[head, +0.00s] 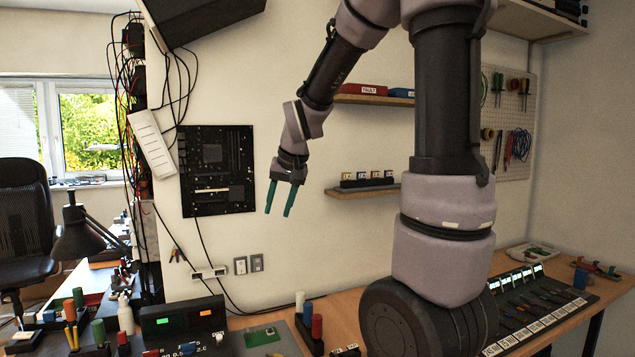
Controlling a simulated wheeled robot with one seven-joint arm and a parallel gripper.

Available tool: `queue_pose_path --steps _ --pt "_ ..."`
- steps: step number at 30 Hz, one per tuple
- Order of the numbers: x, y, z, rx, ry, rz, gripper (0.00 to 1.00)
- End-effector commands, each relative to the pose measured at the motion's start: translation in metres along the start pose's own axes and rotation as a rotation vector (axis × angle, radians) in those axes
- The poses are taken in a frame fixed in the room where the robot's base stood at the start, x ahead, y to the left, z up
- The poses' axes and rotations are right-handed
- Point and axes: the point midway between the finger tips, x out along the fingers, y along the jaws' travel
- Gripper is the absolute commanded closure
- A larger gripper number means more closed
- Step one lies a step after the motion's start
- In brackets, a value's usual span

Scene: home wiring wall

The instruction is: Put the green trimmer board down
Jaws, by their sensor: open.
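A small green board (262,336), which looks like the trimmer board, lies flat on a grey mat on the bench in the lower middle of the head view. My gripper (279,212) hangs in the air well above it, in front of the wall, with its two teal fingers pointing down. The fingers are apart and nothing shows between them. The gripper and the board do not touch.
A dark device with a lit green display (182,322) stands left of the board. Red, white and blue capped cylinders (317,327) stand to its right. A black circuit board (217,170) hangs on the wall beside my gripper. Shelves (361,190) are to the right.

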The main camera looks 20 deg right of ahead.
Motion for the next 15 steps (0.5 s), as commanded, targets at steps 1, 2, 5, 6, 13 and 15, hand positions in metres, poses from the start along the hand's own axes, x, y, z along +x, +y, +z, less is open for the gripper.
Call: queue_pose_path --steps 1,2,5,6,13,15 --pt "-0.028 0.004 0.009 0.014 0.024 -0.015 0.56" --pt "-0.041 0.007 0.015 0.023 0.032 -0.021 0.56" --pt "-0.081 0.015 0.039 0.049 0.061 -0.043 0.56" --pt "-0.096 0.018 0.050 0.059 0.073 -0.051 0.56" --pt "-0.149 0.033 0.106 0.097 0.126 -0.085 0.56" --pt "-0.155 0.035 0.117 0.103 0.134 -0.090 0.56"
